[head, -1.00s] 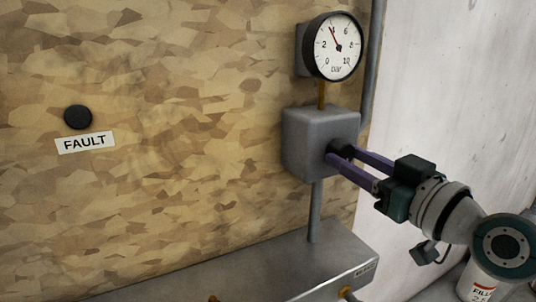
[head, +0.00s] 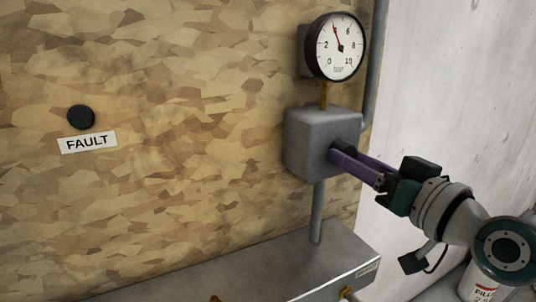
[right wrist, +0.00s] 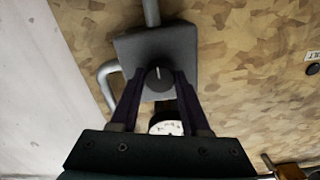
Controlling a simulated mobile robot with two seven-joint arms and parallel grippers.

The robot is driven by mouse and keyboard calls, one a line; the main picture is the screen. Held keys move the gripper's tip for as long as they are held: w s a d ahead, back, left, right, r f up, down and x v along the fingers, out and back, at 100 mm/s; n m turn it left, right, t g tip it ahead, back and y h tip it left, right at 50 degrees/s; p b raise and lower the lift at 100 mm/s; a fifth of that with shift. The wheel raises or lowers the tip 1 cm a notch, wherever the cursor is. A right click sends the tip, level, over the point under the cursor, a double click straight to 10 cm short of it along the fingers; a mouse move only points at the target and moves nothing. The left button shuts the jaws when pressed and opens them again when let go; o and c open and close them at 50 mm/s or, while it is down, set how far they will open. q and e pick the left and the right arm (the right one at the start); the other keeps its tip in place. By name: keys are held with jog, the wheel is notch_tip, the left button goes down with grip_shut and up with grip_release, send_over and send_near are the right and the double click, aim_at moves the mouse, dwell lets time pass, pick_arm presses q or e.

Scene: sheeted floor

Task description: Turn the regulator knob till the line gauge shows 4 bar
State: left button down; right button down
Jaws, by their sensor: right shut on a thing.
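The regulator is a grey box (head: 308,140) on the wall. Its round black knob (right wrist: 158,84) with a pale mark faces the right wrist camera. My right gripper (head: 334,155) is shut on the knob, with one purple finger on each side of it in the wrist view. The knob is mostly hidden by the fingers in the head view. The line gauge (head: 346,65) is above the box; its red needle points up and slightly left, between the 2 and the 6, around the 4 position. In the wrist view the gauge (right wrist: 168,128) is partly hidden. My left gripper is not in view.
A black round button (head: 81,117) with a FAULT label (head: 88,142) is on the chipboard wall at left. A grey metal ledge (head: 290,272) runs below the regulator. A pale wall (head: 440,90) is at right, and a labelled bottle (head: 478,281) stands at lower right.

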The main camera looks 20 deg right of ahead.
jog(key=shift+c, duration=1.9)
grip_release()
jog(key=s, duration=1)
jog(key=shift+d, duration=0.4)
